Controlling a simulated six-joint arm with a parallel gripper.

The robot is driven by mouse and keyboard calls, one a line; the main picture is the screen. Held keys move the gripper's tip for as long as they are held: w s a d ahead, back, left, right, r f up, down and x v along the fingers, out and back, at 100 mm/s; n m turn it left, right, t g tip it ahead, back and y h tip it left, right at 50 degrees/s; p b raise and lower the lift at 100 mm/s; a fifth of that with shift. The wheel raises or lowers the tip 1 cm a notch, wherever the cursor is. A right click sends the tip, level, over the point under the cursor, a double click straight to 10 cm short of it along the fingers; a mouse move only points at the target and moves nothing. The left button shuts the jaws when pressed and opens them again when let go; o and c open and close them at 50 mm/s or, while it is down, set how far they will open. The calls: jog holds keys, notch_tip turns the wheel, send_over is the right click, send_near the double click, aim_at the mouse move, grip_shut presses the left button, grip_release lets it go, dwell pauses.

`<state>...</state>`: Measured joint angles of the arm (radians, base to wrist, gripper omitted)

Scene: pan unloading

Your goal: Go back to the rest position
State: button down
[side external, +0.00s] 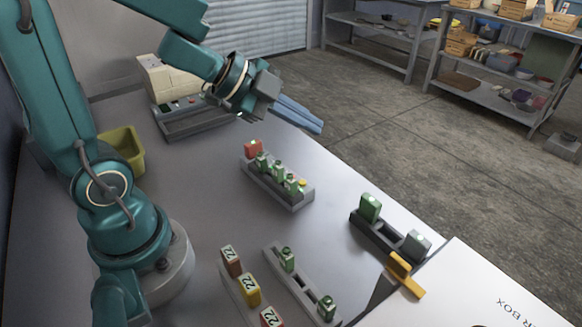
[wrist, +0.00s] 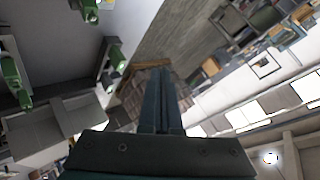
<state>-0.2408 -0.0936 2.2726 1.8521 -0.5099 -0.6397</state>
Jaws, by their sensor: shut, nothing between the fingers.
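My gripper (side external: 318,128) is raised above the far edge of the table, with its blue fingers pointing right and slightly down. The fingers lie together and hold nothing. In the wrist view my gripper (wrist: 157,75) also shows its two fingers side by side, with no object between them. Below it, apart from it, a grey rack (side external: 290,200) holds several small green pieces, and a red block (side external: 253,149) is at its far end.
A dark rack (side external: 375,237) at right holds a green block (side external: 370,207) and a grey block (side external: 416,244). A yellow piece (side external: 402,273) is near the white box (side external: 480,295). Numbered blocks (side external: 250,288) stand in front. A yellow-green bin (side external: 124,150) stands at left. Shelves (side external: 490,85) stand beyond.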

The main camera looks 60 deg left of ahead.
jog(key=s+a+r+n+t+y, duration=0.2)
jog(key=a+r+n+t+y, duration=0.15)
jog(key=r+n+y, duration=0.4)
jog(key=s+d+f+n+g+h, duration=0.3)
jog(key=s+d+f+n+g, duration=0.2)
jog(key=s, duration=0.6)
jog(key=shift+s+d+f+n+g, duration=0.15)
jog(key=shift+s+f+n+g, duration=0.1)
jog(key=shift+f+n+g, duration=0.55)
jog(key=shift+r+h, duration=0.15)
jog(key=shift+h, duration=0.1)
